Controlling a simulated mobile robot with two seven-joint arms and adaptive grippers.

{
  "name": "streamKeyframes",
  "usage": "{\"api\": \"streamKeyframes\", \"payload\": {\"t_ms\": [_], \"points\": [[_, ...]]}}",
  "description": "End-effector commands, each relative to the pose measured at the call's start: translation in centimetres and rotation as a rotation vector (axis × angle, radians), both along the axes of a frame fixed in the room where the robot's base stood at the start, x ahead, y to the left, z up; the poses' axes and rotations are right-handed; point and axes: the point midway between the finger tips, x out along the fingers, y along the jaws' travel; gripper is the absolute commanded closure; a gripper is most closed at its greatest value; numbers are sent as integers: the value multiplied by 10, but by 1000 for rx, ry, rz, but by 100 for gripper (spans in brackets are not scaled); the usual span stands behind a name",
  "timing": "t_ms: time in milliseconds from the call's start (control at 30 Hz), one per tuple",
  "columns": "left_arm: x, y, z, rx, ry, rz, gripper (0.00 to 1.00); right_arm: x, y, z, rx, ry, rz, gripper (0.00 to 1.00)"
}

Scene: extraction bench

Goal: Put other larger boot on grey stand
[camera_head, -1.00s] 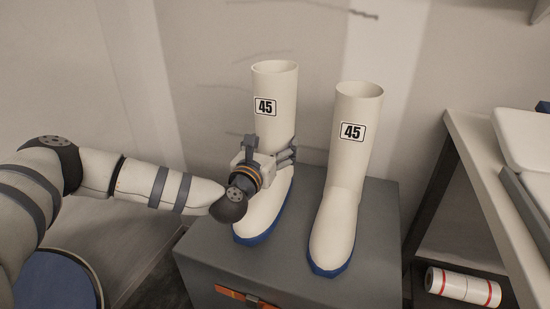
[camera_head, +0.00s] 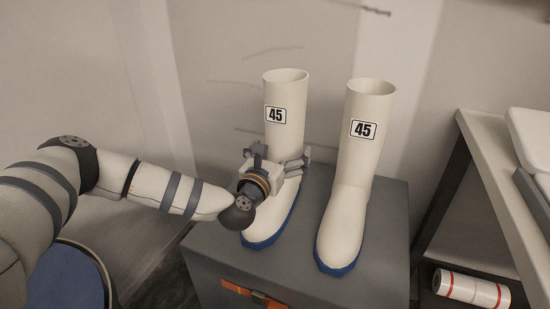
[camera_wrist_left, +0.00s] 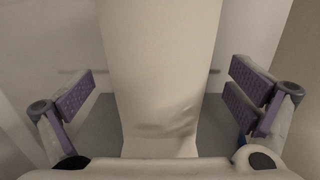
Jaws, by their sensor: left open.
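Two tall white boots with blue soles stand upright side by side on the grey stand (camera_head: 215,262). Both bear a "45" label. My left gripper (camera_head: 281,157) is at the lower shaft of the left boot (camera_head: 285,94). Its fingers are open, one on each side of the shaft. In the left wrist view, the white shaft (camera_wrist_left: 160,70) rises between the two purple-padded fingers, with a visible gap on both sides. The right boot (camera_head: 350,190) stands a little apart, clear of the gripper. My right gripper is not in view.
A light-topped bench (camera_head: 484,150) stands at the right with white items on it. A white roll with red bands (camera_head: 470,288) lies on its lower shelf. An orange-and-dark fitting (camera_head: 252,294) is on the stand's front. A wall is close behind the boots.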

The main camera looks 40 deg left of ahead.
Motion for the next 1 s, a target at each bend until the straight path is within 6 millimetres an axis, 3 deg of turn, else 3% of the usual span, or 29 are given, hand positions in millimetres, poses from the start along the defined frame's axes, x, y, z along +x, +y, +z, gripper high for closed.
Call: {"api": "streamKeyframes", "payload": {"t_ms": [300, 500, 1000], "points": [[-73, -17, -3, -2, 6, -2, 0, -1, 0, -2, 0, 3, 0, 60], [-106, -25, -3, 0, 4, 0, 0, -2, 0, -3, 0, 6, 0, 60], [-112, -27, -2, 1, 2, 0, 0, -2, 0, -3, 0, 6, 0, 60]]}}
